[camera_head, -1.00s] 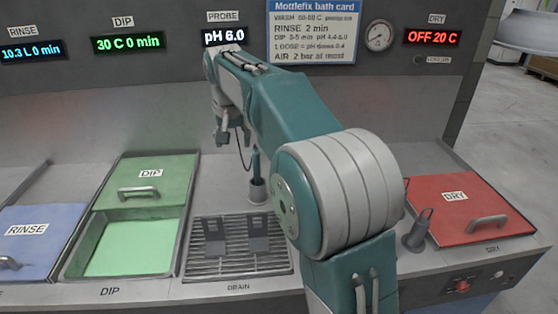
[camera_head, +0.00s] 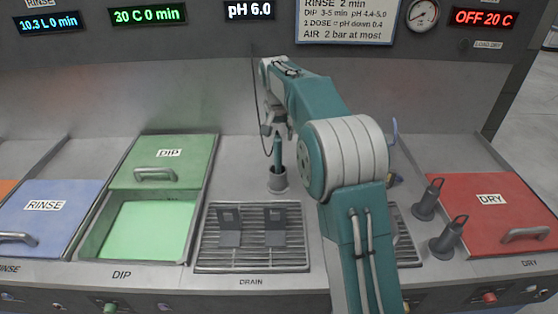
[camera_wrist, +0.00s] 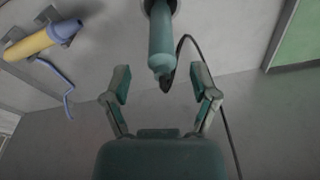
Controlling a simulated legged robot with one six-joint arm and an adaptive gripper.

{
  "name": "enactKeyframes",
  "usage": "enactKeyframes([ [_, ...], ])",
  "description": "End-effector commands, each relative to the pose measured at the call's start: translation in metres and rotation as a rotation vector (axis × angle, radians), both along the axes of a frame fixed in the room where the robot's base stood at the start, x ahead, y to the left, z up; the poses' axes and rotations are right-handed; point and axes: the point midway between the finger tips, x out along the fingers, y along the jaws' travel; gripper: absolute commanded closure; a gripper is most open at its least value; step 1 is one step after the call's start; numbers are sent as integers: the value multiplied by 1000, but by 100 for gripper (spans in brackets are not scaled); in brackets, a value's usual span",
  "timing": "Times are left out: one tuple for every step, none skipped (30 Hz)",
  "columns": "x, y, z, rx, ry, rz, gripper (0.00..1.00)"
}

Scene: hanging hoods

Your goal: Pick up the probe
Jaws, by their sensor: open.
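The probe (camera_head: 278,152) is a teal stick standing upright in a grey round holder (camera_head: 278,180) on the counter behind the drain grate. A thin dark cable runs up from it. In the wrist view the probe (camera_wrist: 161,45) lies ahead of my gripper, roughly between the lines of the two fingers, with its cable curving down to the right. My gripper (camera_wrist: 158,85) is open and empty, and its fingers look apart from the probe. In the head view my gripper (camera_head: 273,126) hangs just above the probe's top.
The open dip bath (camera_head: 150,228) holds green liquid, left of the drain grate (camera_head: 250,262) with two grey brackets. The red dry lid (camera_head: 490,205) and two dark holders stand right. A yellow and blue tool (camera_wrist: 42,40) lies in the wrist view's upper left.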

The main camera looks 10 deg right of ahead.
Motion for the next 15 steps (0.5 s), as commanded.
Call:
enactKeyframes([
  [-1, 0, -10, -1, 5, 1, 24],
  [-1, 0, -15, -1, 5, 1, 24],
  [-1, 0, -21, -1, 5, 1, 24],
  [0, 0, -26, -1, 4, 1, 24],
  [0, -1, -29, -1, 4, 1, 24],
  [1, -1, -33, -1, 3, 1, 24],
  [2, -1, -36, -1, 3, 1, 24],
  [2, -1, -37, -1, 1, 1, 24],
  [2, -1, -39, -1, 1, 1, 24],
  [2, -1, -39, -1, 1, 1, 24],
  [2, -1, -39, -1, 1, 1, 24],
  [2, -1, -39, -1, 1, 1, 24],
  [2, -1, -39, -1, 1, 1, 24],
  [2, -1, -39, -1, 1, 1, 24],
  [2, -2, -39, -1, 1, 1, 24],
])
